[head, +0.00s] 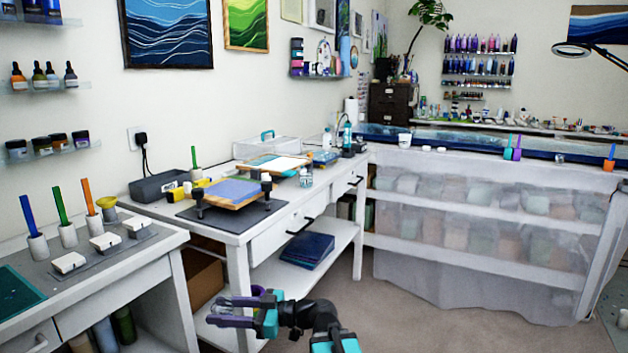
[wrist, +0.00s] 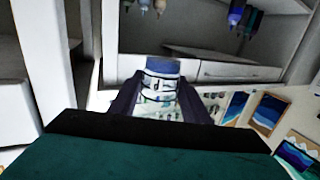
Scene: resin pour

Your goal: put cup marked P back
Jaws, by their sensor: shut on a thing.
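My gripper (head: 226,311) is held out low over the floor in front of the benches, at the bottom of the head view. In the wrist view its two dark purple fingers close on the sides of a small cup (wrist: 160,88), pale with a blue band at one end and dark markings. I cannot read a letter on it. In the head view the held cup is hard to make out. On the left bench stand several small white holders with blue, green and orange sticks (head: 60,219), and white blocks (head: 104,242) on a grey mat.
The left bench (head: 120,282) has a teal mat (head: 18,291) and a yellow cup (head: 107,204). The middle bench (head: 240,236) holds a purple-blue panel (head: 222,192) on a dark mat. A white cup (head: 405,140) stands on the far bench. The floor (head: 420,315) at right is clear.

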